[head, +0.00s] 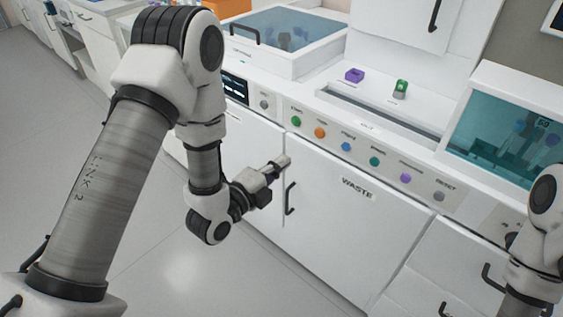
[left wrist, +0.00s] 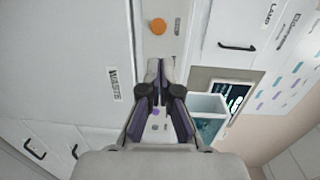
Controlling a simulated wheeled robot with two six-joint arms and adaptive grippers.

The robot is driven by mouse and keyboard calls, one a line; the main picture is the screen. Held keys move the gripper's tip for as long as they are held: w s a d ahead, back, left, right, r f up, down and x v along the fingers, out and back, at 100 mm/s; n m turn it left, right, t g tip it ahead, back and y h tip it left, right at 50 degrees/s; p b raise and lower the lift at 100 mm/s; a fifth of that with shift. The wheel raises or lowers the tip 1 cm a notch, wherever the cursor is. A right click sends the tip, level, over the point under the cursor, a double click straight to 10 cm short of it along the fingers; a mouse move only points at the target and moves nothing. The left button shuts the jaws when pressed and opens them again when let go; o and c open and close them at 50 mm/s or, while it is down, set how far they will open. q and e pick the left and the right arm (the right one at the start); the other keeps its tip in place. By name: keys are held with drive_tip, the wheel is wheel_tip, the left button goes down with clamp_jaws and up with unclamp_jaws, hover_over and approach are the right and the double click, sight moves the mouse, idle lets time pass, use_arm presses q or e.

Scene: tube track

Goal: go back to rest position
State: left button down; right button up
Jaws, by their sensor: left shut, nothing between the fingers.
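My left gripper (head: 284,162) is shut and empty, in front of the white cabinet doors just below the button panel. In the left wrist view its fingertips (left wrist: 160,68) meet in front of the pale panel. My right arm shows only in part at the right edge of the head view, and its gripper is out of view.
The panel has a row of coloured buttons, among them an orange button (head: 320,132) and a purple button (head: 406,178). A waste cabinet door (head: 340,215) is below. A purple block (head: 354,75) and a green piece (head: 400,88) stand on the counter. Floor (head: 190,275) is open at left.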

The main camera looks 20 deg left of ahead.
use_arm(q)
drive_tip(key=s+a+f+n+g+y+p, duration=0.3)
drive_tip(key=s+f+n+g+p, duration=0.45)
drive_tip(key=s+f, duration=0.6)
drive_tip(key=s+a+f+n+g+y, duration=0.1)
drive_tip(key=s+f+n+g, duration=0.2)
drive_tip(key=s+n, duration=0.4)
drive_tip(key=s+a+f+n+g+y, duration=0.1)
drive_tip(key=s+f+n+g, duration=0.2)
drive_tip(key=s+n+g, duration=0.3)
drive_tip(key=shift+s+a+n, duration=0.4)
drive_tip(key=shift+s+n, duration=0.45)
drive_tip(key=shift+s, duration=0.15)
drive_tip(key=shift+f, duration=0.1)
idle(1.3)
